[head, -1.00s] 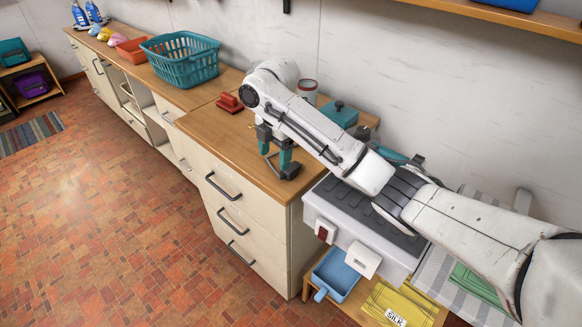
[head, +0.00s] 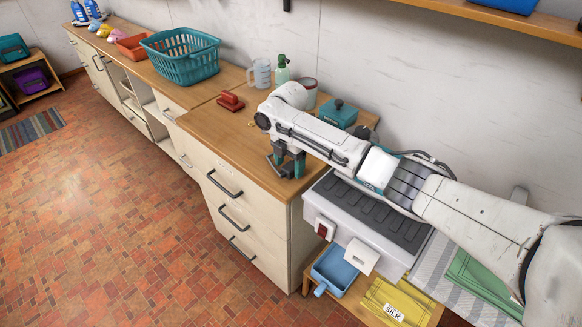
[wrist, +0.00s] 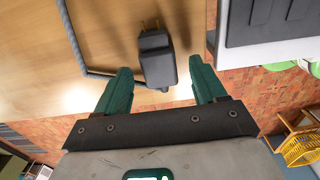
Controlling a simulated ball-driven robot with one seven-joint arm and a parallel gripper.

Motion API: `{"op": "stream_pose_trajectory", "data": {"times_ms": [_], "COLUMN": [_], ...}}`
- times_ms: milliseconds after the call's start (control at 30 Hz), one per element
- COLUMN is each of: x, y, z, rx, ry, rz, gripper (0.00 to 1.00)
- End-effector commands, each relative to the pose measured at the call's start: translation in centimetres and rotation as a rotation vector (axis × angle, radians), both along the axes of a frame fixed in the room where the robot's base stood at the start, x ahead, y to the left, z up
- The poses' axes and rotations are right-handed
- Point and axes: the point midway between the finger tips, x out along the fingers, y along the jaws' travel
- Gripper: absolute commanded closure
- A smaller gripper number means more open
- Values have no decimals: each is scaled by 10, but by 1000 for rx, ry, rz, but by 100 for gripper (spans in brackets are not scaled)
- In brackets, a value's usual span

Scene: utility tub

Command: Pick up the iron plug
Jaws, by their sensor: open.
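The iron plug (wrist: 157,62) is black, with two brass-coloured prongs, and lies near the edge of the wooden counter in the wrist view. A dark grey cord (wrist: 76,42) lies bent to its left. My gripper (wrist: 160,70) is open, its green fingers on either side of the plug's near end with gaps showing. I cannot tell how high it is above the plug. In the head view my gripper (head: 288,164) points down over the counter's front corner. There I cannot clearly make out the plug beside the fingers.
The wooden counter (head: 215,128) holds a red block-like object (head: 231,102), a teal basket (head: 181,60), a clear jug (head: 261,73), a green bottle (head: 282,70) and a teal box (head: 339,113). A white unit with a dark ribbed top (head: 370,215) stands to the right.

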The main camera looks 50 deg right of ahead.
Motion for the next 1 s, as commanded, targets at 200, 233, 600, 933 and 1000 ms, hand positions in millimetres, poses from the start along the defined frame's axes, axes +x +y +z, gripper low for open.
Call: {"op": "stream_pose_trajectory", "data": {"times_ms": [200, 233, 600, 933, 1000], "x": [0, 0, 0, 0, 0], "y": [1, 1, 1, 1, 1], "z": [-15, -15, -14, -14, -14], "rx": [1, 0, 1, 0, 0], "ry": [1, 1, 0, 0, 0], "rz": [1, 2, 2, 1, 1], "gripper": [30, 30, 52, 83, 85]}}
